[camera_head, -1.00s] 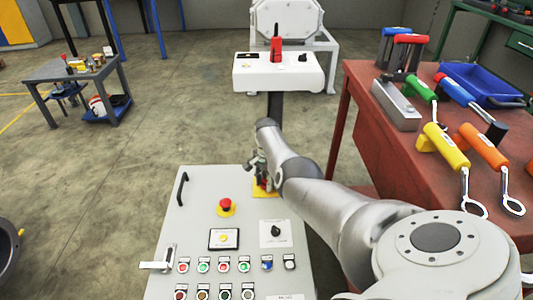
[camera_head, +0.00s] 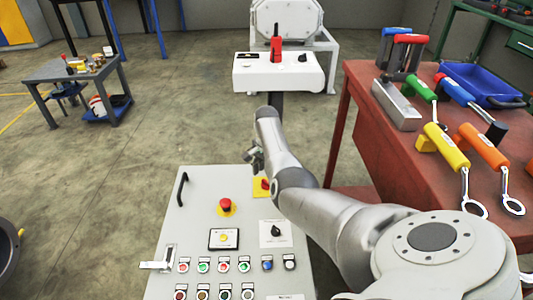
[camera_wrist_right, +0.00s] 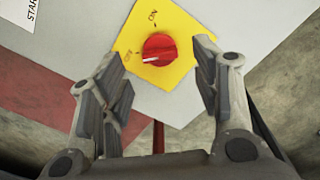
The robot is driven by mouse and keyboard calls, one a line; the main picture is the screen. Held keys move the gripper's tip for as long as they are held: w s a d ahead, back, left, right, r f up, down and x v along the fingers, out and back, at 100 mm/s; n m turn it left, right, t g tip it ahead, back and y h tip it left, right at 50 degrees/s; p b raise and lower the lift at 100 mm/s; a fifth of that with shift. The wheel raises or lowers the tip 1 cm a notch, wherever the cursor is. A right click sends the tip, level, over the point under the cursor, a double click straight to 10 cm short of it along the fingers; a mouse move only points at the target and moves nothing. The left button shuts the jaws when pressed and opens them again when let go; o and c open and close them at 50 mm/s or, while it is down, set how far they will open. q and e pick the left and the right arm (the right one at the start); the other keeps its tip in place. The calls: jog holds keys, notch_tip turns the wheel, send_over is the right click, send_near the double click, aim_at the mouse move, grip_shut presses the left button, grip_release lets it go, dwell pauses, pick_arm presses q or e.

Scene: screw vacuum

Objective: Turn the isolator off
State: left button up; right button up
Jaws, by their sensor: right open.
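The isolator is a red round knob (camera_wrist_right: 159,49) on a yellow plate (camera_wrist_right: 180,78) marked ON and OFF. Its white mark points left, toward the OFF lettering. In the head view the red knob (camera_head: 265,184) and yellow plate (camera_head: 260,192) sit at the top right of the grey control panel (camera_head: 205,195), partly hidden by my right arm. My right gripper (camera_head: 254,158) is open and empty, a little beyond the plate. In the right wrist view its fingers (camera_wrist_right: 158,52) stand apart on either side of the knob, not touching it. My left gripper is not in view.
The panel also carries a red emergency button (camera_head: 225,204), a black selector (camera_head: 276,231), several small buttons and a lever handle (camera_head: 159,262). A red table (camera_head: 365,120) with tools stands at right. A white box (camera_head: 278,73) on a post stands beyond the panel.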

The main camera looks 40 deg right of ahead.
aim_at(266, 181)
notch_tip(266, 181, up, 8)
jog(key=shift+f, duration=0.15)
dwell(0.6)
